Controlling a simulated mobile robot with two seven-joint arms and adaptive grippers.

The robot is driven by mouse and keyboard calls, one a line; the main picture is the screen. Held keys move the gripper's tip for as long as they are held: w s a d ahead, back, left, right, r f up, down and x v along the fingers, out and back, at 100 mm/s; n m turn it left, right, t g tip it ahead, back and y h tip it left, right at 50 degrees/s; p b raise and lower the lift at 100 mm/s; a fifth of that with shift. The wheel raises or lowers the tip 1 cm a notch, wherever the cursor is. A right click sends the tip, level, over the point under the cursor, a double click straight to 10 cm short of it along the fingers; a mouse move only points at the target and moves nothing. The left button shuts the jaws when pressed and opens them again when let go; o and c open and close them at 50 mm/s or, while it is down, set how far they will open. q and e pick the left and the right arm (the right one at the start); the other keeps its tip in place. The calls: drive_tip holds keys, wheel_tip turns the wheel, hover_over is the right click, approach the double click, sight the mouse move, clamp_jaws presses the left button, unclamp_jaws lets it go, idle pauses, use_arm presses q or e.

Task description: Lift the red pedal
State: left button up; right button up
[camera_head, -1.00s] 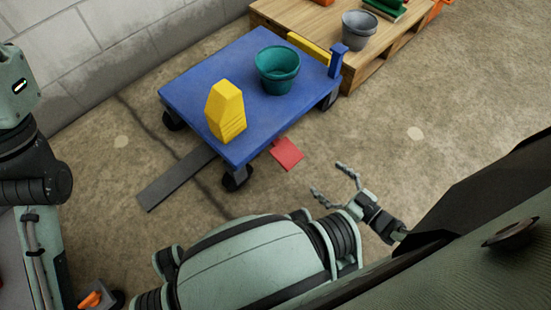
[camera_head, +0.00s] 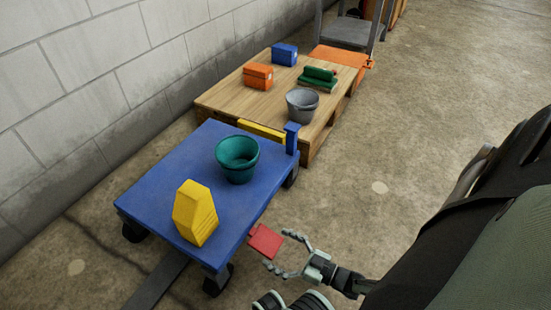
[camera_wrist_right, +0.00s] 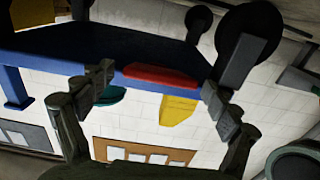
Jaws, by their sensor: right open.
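The red pedal (camera_head: 264,242) is a small flat plate sticking out from the near right side of the blue cart (camera_head: 158,183), low by its wheels. My right gripper (camera_head: 277,251) is open, its fingers pointing left at the pedal's outer edge, with nothing held. In the right wrist view, which looks upside down, the red pedal (camera_wrist_right: 160,77) shows between and beyond the open fingers (camera_wrist_right: 162,98). I cannot tell whether a finger touches it. My left gripper is out of view.
A block wall (camera_head: 75,100) borders the left.

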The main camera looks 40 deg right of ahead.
drive_tip(key=shift+w+a, duration=0.15)
drive_tip(key=shift+w, duration=0.1)
